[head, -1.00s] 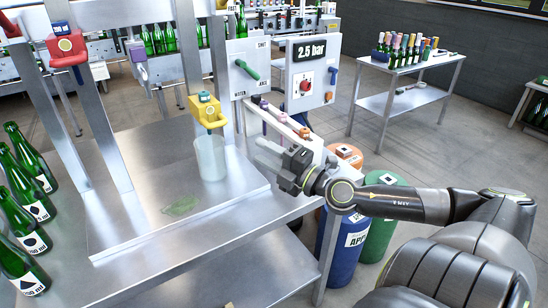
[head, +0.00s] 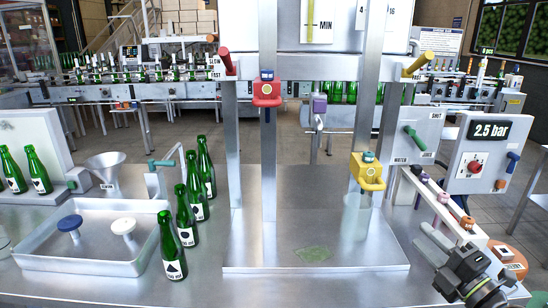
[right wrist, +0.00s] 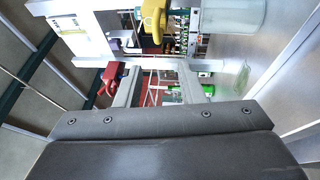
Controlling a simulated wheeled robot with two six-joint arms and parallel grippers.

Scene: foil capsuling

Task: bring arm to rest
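My right gripper (head: 428,244) is at the lower right of the head view, over the right edge of the steel table, with its fingers pointing up and left. In the right wrist view its two grey fingers (right wrist: 158,88) stand apart with nothing held between them. It is clear of the yellow tap (head: 368,174) and the translucent beaker (head: 356,216) beneath that tap. My left gripper is not in view.
A rail with coloured handles (head: 440,195) runs close beside my right gripper. A green patch (head: 314,254) lies on the steel platform (head: 260,256). Several green bottles (head: 172,246) stand left of it, near a steel tray (head: 85,268).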

